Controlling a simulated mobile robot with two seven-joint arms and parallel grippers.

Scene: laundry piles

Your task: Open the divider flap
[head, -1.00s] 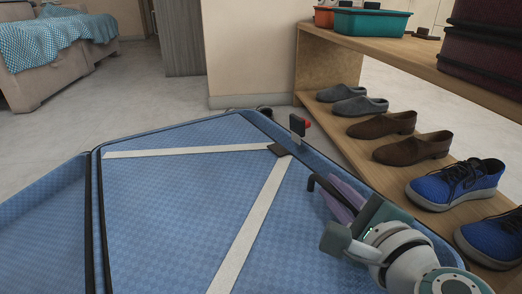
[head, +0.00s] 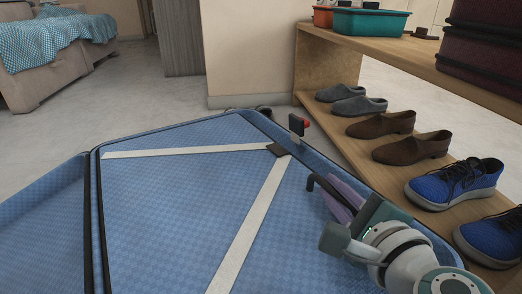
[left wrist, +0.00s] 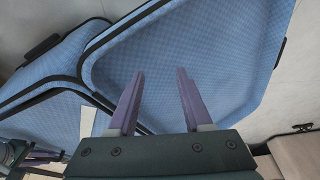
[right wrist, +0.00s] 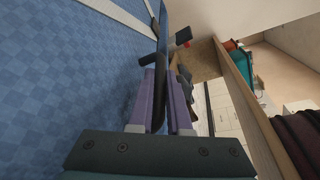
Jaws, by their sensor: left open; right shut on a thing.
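A blue checked open case (head: 190,135) with black-trimmed edges fills the lower head view. Two pale straps (head: 248,225) run to a dark buckle (head: 278,149) over its blue panel. I cannot tell which panel is the divider flap. My right gripper (head: 335,195) is at the case's right side. In the right wrist view its purple fingers (right wrist: 162,100) are closed around a black-trimmed edge (right wrist: 160,110), with a black tab (right wrist: 147,60) beside the fingertips. My left gripper, out of the head view, is open and empty in the left wrist view (left wrist: 160,85), in front of a blue panel (left wrist: 200,50).
A wooden shelf (head: 345,68) stands close along the case's right side, with shoes (head: 410,150) below and bins (head: 370,22) on top. A black piece with a red end (head: 299,124) stands at the case's right edge. Open floor (head: 150,100) lies beyond the case.

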